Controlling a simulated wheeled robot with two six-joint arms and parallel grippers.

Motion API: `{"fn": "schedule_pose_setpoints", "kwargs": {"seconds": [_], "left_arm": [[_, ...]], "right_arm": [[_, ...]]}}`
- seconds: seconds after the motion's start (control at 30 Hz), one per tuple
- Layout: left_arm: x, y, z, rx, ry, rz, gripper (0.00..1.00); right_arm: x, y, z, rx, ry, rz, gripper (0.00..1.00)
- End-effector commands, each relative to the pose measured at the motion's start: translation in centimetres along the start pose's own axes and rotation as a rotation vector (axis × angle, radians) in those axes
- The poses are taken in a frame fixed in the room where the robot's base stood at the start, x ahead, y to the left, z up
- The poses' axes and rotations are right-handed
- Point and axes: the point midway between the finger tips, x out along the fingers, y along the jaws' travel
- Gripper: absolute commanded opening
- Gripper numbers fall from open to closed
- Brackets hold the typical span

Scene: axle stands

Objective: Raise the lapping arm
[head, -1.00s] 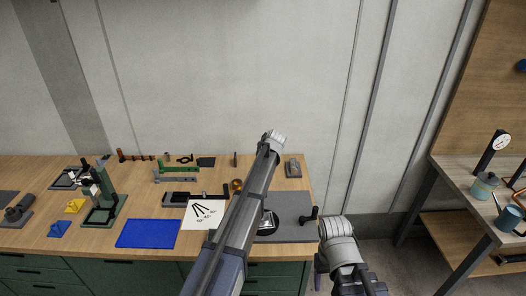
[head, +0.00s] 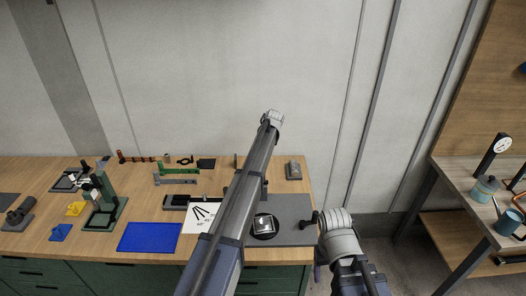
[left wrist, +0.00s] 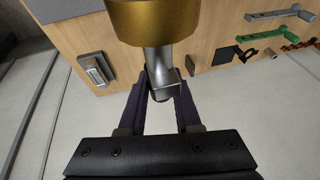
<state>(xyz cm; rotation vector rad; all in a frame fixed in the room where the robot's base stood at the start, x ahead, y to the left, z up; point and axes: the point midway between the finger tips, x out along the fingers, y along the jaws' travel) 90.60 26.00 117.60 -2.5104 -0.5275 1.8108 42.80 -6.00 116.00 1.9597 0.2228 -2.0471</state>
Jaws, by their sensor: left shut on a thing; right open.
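In the left wrist view, a brass cylinder (left wrist: 152,18) with a grey metal stem (left wrist: 160,62) under it, seemingly the lapping arm's end, reaches between my fingers. My left gripper (left wrist: 163,92) is shut on that stem. In the head view my left arm hides this gripper and most of the lapping arm. A dark round base with a silver block (head: 264,224) on it shows right of my arm, on the grey mat (head: 292,208). My right gripper (head: 317,272) is open and low beside the bench's right end, mostly hidden by its own arm.
A white card with angle lines (head: 200,214) and a blue mat (head: 149,237) lie left of my arm. A green stand (head: 104,213) is farther left. A small grey block (head: 293,170) sits at the back right. A second bench (head: 470,180) stands at right.

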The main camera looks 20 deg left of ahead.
Motion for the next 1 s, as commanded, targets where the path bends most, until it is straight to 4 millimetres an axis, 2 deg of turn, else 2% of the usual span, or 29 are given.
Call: {"fn": "schedule_pose_setpoints", "kwargs": {"seconds": [0.2,0.23,0.47,0.77,1.0], "left_arm": [[0.1,-0.1,-0.1,-0.001,0.0,-0.001,0.0],[0.1,-0.1,-0.1,-0.001,0.0,-0.001,0.35],[0.0,0.0,-0.1,-0.001,0.001,-0.001,0.61],[-0.1,0.0,-0.1,-0.001,0.002,0.0,0.62],[-1.7,-0.1,-0.1,0.0,0.002,0.0,0.62]], "right_arm": [[0.0,0.0,0.0,0.0,0.0,0.0,0.66],[0.0,0.0,0.0,0.0,0.0,0.0,0.66],[0.0,0.0,0.0,0.0,0.0,0.0,0.66],[-0.1,0.0,0.0,0.0,0.0,0.0,0.66],[-1.6,0.1,0.1,0.0,0.0,0.0,0.66]]}}
